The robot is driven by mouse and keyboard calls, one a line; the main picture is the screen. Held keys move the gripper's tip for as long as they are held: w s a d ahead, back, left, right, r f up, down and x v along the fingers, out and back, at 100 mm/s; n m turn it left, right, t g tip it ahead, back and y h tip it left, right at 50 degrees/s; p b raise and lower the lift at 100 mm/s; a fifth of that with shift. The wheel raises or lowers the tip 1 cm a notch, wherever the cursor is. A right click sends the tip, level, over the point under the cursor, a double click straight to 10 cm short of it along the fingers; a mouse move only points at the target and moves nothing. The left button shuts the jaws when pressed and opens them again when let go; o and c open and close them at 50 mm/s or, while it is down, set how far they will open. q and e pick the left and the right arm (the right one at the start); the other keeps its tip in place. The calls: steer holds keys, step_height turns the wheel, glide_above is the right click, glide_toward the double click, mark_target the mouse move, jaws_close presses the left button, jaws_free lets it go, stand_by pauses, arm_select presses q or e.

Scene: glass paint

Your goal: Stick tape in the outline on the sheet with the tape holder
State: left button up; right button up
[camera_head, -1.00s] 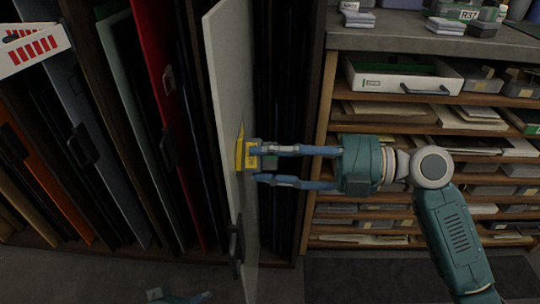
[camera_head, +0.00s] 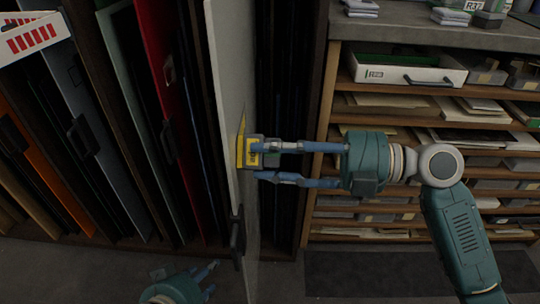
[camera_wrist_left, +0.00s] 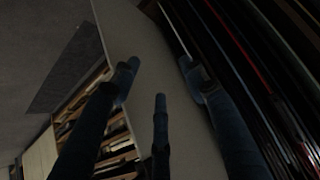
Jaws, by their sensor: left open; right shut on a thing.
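A large pale sheet (camera_head: 223,85) stands upright, pulled out from the rack, with a dark handle (camera_head: 237,238) at its lower edge. My right gripper (camera_head: 258,160) is shut on the yellow and grey tape holder (camera_head: 254,150) at the face of the sheet. A yellow patch (camera_head: 241,140) shows on the sheet beside the holder; I cannot tell tape from outline there. My left gripper (camera_head: 214,268) is low at the bottom of the head view, left of the sheet. In the left wrist view its fingers (camera_wrist_left: 160,90) are spread and empty, with the sheet (camera_wrist_left: 145,35) beyond them.
Several upright panels, including a red one (camera_head: 160,70), fill the rack on the left. A shelf unit (camera_head: 335,130) with papers and a white drawer (camera_head: 405,72) stands on the right. A white box with red stripes (camera_head: 35,40) is at the upper left. The floor below is clear.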

steer(key=shift+d+b, duration=0.3)
steer(key=shift+d, duration=0.15)
arm_select(q)
steer(key=w+d+r+t+h+b, duration=0.1)
steer(key=w+r+t, duration=0.3)
steer(key=r, duration=0.5)
steer(key=w+d+r+t+h+b, duration=0.2)
steer(key=w+d+r+t, duration=0.2)
steer(key=r, duration=0.6)
steer(key=shift+w+r+m+t, duration=0.25)
steer(key=shift+w+t, duration=0.25)
steer(key=shift+t, duration=0.7)
arm_select(e)
steer(key=shift+d, duration=2.4)
arm_select(q)
step_height(320, 180, up, 8)
steer(key=s+t+h+b, duration=0.1)
steer(key=s+t+b, duration=0.1)
steer(key=s+t, duration=0.1)
steer(key=shift+t+h, duration=0.3)
steer(key=shift+t, duration=0.4)
arm_select(e)
steer(key=d, duration=0.3)
arm_select(q)
steer(key=shift+d, duration=0.1)
